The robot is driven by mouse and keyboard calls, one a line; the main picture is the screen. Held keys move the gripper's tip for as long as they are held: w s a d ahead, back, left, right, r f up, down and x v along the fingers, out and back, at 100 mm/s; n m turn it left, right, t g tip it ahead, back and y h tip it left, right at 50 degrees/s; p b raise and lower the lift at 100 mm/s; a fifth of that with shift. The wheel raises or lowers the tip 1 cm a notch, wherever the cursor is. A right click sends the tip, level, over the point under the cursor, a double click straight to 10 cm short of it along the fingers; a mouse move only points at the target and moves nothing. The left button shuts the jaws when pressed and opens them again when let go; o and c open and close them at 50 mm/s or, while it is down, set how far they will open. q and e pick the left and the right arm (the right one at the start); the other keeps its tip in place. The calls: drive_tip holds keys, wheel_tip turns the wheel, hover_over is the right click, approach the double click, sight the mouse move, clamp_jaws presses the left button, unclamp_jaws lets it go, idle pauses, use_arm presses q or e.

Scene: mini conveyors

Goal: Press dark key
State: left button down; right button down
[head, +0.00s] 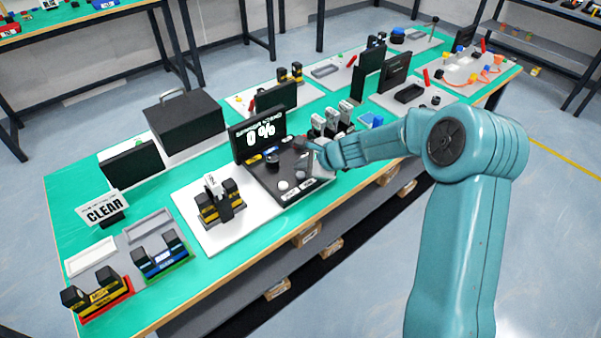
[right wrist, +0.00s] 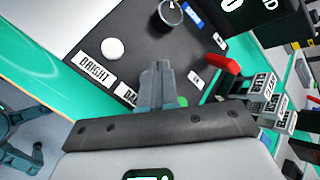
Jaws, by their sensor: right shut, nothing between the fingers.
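The black key panel (head: 262,177) lies on the bench before a black screen (head: 247,148) reading "0 %". A white round key (head: 283,185) sits by the left label; it also shows by the label "BRIGHT" in the right wrist view (right wrist: 112,48). A second small pale key (head: 300,174), by the right label (head: 308,184), appears to be the dark key. In the right wrist view its label (right wrist: 126,96) shows only "DA", and my fingers hide the key. My right gripper (head: 312,148) is shut and empty over the panel's right side; contact cannot be told. My left gripper is out of view.
A dark round knob (right wrist: 168,14) is on the panel. A red lever (right wrist: 222,64) and several labelled blocks (right wrist: 262,88) stand close to the right of my right gripper. A white board with yellow-black blocks (head: 205,232) lies left of the panel.

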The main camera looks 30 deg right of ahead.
sight(303, 176)
drive_tip(key=shift+r, duration=0.1)
wheel_tip(303, 176, up, 5)
drive_tip(key=p, duration=0.4)
drive_tip(key=shift+p, duration=0.4)
idle(0.4)
